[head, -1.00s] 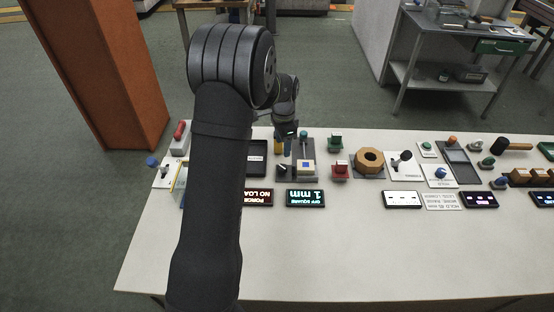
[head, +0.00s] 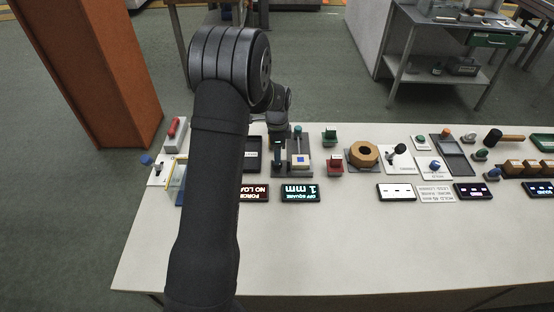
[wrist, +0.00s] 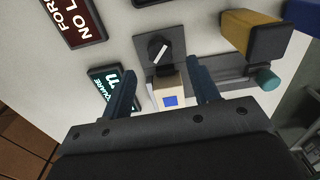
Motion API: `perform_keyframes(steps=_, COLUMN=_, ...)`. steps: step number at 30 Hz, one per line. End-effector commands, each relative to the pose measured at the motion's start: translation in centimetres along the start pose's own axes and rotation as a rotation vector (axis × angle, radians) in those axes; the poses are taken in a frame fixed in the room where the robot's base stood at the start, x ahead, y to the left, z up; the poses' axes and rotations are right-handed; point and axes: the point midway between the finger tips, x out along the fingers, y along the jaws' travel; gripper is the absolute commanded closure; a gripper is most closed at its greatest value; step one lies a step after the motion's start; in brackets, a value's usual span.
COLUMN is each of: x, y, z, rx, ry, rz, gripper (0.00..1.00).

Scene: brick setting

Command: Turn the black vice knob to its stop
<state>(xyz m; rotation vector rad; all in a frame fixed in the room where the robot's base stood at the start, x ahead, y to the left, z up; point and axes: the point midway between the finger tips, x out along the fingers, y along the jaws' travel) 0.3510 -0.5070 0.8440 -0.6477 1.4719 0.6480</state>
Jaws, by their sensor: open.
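The black vice knob (wrist: 158,48), with a white mark on it, sits on the grey vice base (wrist: 178,38) in the wrist view. My gripper (wrist: 153,70) is open, its two dark blue-grey fingers spread apart with the knob a little beyond the tips, not gripped. A pale block with a blue square (wrist: 168,96) shows between the fingers, closer to the palm.
A display reading 1 mm, off square (head: 300,193), and a no-load force display (head: 254,193) lie in front. A yellow block (wrist: 252,36) and a teal cylinder (wrist: 267,78) are close to the right finger. Red and green pieces stand right of the vice. The table front is clear.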

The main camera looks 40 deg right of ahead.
Motion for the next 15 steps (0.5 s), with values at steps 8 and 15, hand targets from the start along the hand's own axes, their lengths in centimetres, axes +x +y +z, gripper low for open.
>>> perform_keyframes(steps=8, x=4.3, y=0.0, z=0.0, rx=0.0, ry=-0.001, rz=0.002, gripper=0.45)
perform_keyframes(steps=15, x=5.1, y=0.0, z=0.0, rx=0.0, ry=0.0, rz=-0.001, gripper=0.45)
